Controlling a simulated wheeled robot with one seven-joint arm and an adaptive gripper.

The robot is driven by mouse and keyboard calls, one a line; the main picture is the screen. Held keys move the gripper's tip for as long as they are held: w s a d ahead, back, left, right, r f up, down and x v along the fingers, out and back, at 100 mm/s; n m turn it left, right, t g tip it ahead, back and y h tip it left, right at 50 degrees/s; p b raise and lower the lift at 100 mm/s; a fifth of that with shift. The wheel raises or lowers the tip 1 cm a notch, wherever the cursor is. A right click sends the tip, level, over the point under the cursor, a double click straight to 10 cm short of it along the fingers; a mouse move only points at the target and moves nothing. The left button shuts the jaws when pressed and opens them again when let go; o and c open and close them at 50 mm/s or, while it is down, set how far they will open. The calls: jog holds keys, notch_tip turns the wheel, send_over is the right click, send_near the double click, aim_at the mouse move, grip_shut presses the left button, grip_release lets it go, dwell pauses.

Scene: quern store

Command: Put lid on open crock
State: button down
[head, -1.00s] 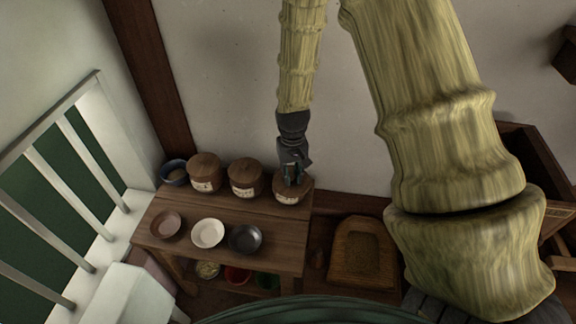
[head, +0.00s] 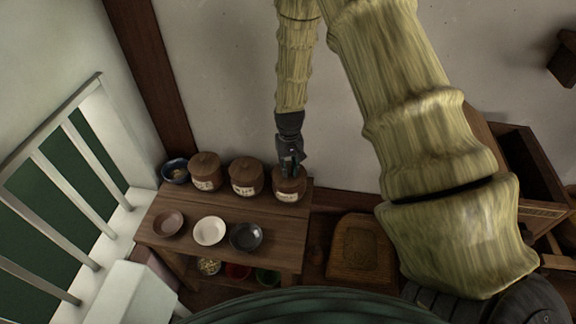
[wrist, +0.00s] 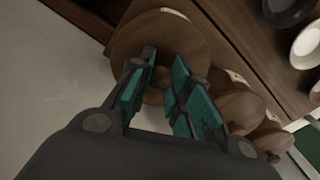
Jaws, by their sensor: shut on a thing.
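My gripper (head: 291,166) reaches down to the rightmost of three brown lidded crocks (head: 288,195) at the back of the wooden table. In the wrist view my gripper (wrist: 165,62) is shut on the knob of a round wooden lid (wrist: 190,42); the fingers hide most of the knob. The lid is over that crock and looks level with its rim; I cannot tell whether it rests fully on it. The middle crock (head: 246,186) and left crock (head: 205,180) have wooden lids on. All three carry pale labels.
An open dark blue vessel (head: 175,172) stands left of the crocks. A brown bowl (head: 168,223), white bowl (head: 209,231) and dark bowl (head: 246,237) line the table front (head: 205,258). A wall is close behind. A wooden tray (head: 362,249) lies to the right.

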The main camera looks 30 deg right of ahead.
aim_at(289, 168)
jog(key=shift+f, duration=0.1)
jog(key=c, duration=1.3)
grip_release()
jog(key=shift+r+b, duration=1.3)
jog(key=shift+r, duration=4.9)
